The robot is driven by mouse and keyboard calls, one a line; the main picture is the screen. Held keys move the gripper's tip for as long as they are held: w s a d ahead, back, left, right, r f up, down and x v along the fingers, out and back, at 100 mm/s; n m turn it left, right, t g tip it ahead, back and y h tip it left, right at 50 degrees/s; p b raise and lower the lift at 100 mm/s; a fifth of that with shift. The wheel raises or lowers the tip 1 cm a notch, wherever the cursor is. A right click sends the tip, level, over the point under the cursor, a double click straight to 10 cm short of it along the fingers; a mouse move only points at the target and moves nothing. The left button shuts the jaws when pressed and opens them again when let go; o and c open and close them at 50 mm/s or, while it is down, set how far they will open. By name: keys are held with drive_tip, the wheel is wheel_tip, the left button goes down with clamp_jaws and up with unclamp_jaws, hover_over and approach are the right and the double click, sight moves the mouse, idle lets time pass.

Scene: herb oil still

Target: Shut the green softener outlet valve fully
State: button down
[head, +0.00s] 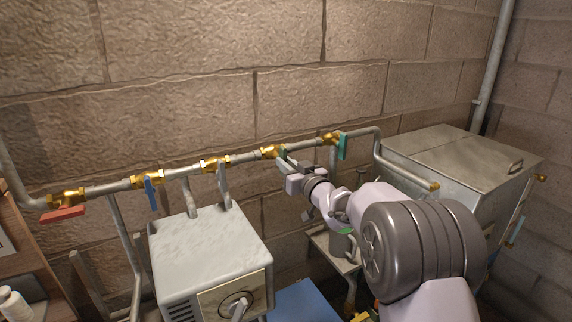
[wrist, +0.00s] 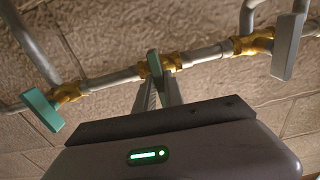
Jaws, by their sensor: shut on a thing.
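A brass valve (head: 272,152) sits on the wall pipe, with a small green handle (head: 282,153) at its right side. The handle also shows in the wrist view (wrist: 154,62), edge-on, between my finger tips. My gripper (head: 290,163) is shut on this green handle. In the wrist view its two grey fingers (wrist: 160,88) reach up to the pipe, one on each side of the handle. The fingers hide most of the handle, so I cannot tell its exact angle to the pipe.
A teal-handled valve (head: 342,146) is right of my gripper. A grey handle (head: 223,180), blue handle (head: 151,192) and red handle (head: 62,213) are to the left. A metal box with a dial (head: 208,255) stands below left; a metal tank (head: 455,165) stands right.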

drive_tip(key=c, duration=1.5)
unclamp_jaws()
drive_tip(key=shift+o, duration=0.2)
drive_tip(key=v, duration=1.7)
drive_tip(key=shift+s+d, duration=0.15)
